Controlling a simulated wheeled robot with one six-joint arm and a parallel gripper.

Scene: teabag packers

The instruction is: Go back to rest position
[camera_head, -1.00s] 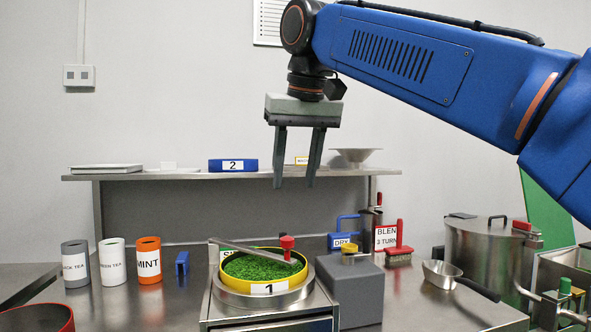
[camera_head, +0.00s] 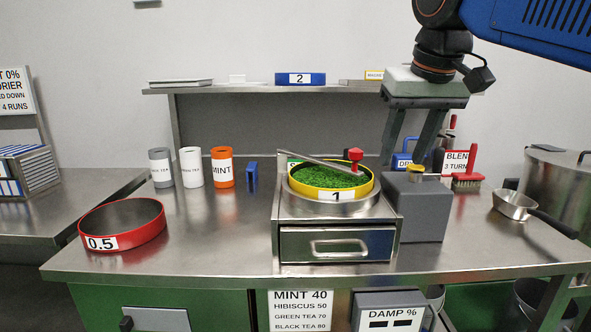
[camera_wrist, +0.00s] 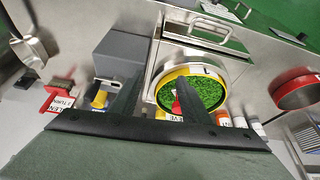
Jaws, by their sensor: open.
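My gripper (camera_head: 408,162) is open and empty, pointing down in the head view. It is raised in front of the shelf's right part, above the grey block (camera_head: 421,208). In the wrist view, its two fingers (camera_wrist: 158,98) are spread apart with nothing between them. The yellow sieve (camera_head: 300,187) marked 1 holds green leaf and sits on a steel drawer unit (camera_head: 285,243). A bar with a red knob (camera_head: 355,154) lies across it. The gripper appears clear of these things.
A red sieve (camera_head: 125,241) marked 0.5 stands on the bench's left. Grey, white and orange canisters (camera_head: 222,167) stand behind it. A blue ring (camera_head: 300,79) marked 2 is on the shelf. A pan (camera_head: 515,205) and steel pot (camera_head: 553,180) are at right.

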